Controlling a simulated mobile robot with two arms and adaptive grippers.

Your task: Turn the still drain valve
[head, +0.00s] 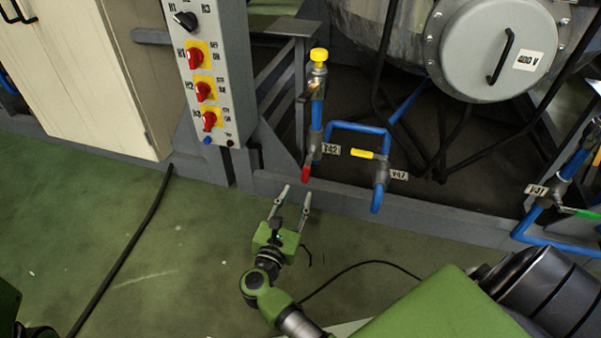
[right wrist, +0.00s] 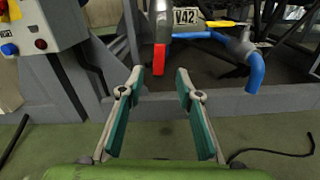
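The blue pipework carries several small valves, and I cannot tell by label which is the still drain. The valve tagged V42 (head: 314,150) has a red handle (head: 306,173) hanging down. The valve tagged V47 (head: 381,173) has a yellow handle (head: 363,154) pointing left. A valve at the far right, tagged V41, has a green handle (head: 580,212). My right gripper (head: 294,192) is open and empty, just below and in front of the red handle. In the right wrist view the red handle (right wrist: 159,57) shows above the gap between the fingertips (right wrist: 160,75), apart from them. My left gripper is not in view.
A grey control panel (head: 219,100) with red knobs stands left of the valves. The frame's grey bottom beam (head: 450,215) runs behind the gripper. A large vessel with a round cover (head: 490,60) is above right. Black cables lie on the open green floor (head: 100,230).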

